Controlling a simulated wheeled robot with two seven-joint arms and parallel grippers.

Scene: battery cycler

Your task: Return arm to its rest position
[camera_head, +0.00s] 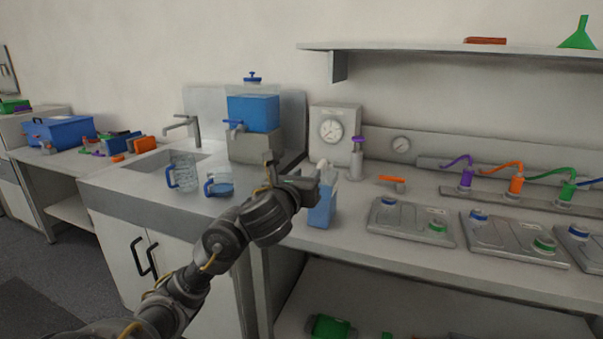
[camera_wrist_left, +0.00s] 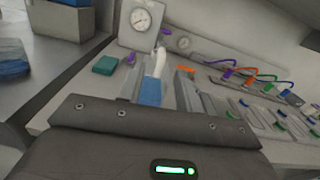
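My left arm reaches in from the bottom left of the head view, with the left gripper (camera_head: 297,178) over the front edge of the counter. The gripper looks open, its fingers apart. A bottle with blue liquid and a white top (camera_head: 321,212) stands upright just beyond it. In the left wrist view the bottle (camera_wrist_left: 152,92) shows between the two grey fingers (camera_wrist_left: 158,88). I cannot tell whether they touch it. The lower part of the bottle is hidden by the gripper body in that view. My right gripper is not in view.
A dispenser with a blue tank (camera_head: 253,113) is behind. Metal trays with coloured caps (camera_head: 411,221) lie to the right. A shelf (camera_head: 450,50) hangs above.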

